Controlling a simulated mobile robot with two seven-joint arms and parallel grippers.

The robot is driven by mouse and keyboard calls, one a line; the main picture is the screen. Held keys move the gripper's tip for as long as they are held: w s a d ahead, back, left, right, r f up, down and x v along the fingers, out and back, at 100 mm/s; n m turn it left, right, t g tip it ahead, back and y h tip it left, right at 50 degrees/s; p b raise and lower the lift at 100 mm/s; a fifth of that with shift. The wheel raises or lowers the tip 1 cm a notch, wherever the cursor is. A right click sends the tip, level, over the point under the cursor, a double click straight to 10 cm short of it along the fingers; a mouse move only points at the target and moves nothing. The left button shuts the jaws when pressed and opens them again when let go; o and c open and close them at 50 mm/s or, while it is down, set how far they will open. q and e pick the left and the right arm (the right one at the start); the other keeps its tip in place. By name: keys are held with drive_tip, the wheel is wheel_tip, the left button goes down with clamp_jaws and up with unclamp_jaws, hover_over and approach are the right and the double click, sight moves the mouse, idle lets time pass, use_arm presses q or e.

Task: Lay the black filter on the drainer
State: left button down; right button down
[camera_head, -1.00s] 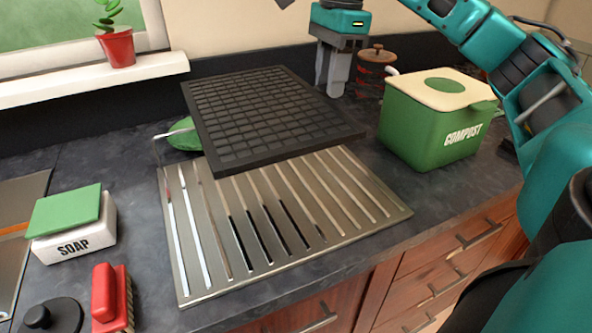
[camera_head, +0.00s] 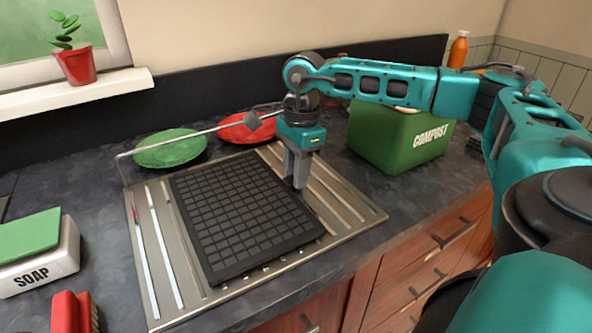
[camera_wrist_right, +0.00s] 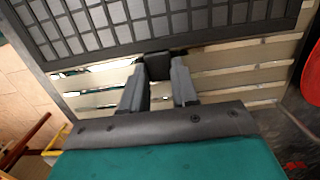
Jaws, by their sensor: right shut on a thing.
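The black filter (camera_head: 235,215) is a flat, dark, gridded panel. In the head view it lies over the middle of the metal drainer (camera_head: 160,262), with slats showing on both sides. I cannot tell whether it rests fully flat on the slats. My right gripper (camera_head: 297,183) is at the filter's right edge, pointing down, shut on it. In the right wrist view the fingers (camera_wrist_right: 160,78) close on a small dark tab at the edge of the filter (camera_wrist_right: 120,25), with drainer slats (camera_wrist_right: 235,77) beneath. My left gripper is not in view.
A green plate (camera_head: 170,148) and a red plate (camera_head: 245,127) stand behind the drainer, near a thin metal rod (camera_head: 190,134). The green compost bin (camera_head: 385,140) is to the right. A soap box (camera_head: 40,265) and a red brush (camera_head: 72,312) are at left.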

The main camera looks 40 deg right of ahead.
drive_tip(key=c, duration=0.9)
unclamp_jaws()
drive_tip(key=shift+f, duration=0.1)
drive_tip(key=shift+o, duration=0.2)
wheel_tip(320, 180, up, 12)
drive_tip(key=d, duration=0.1)
drive_tip(key=shift+p, duration=0.4)
drive_tip(key=shift+s, duration=0.15)
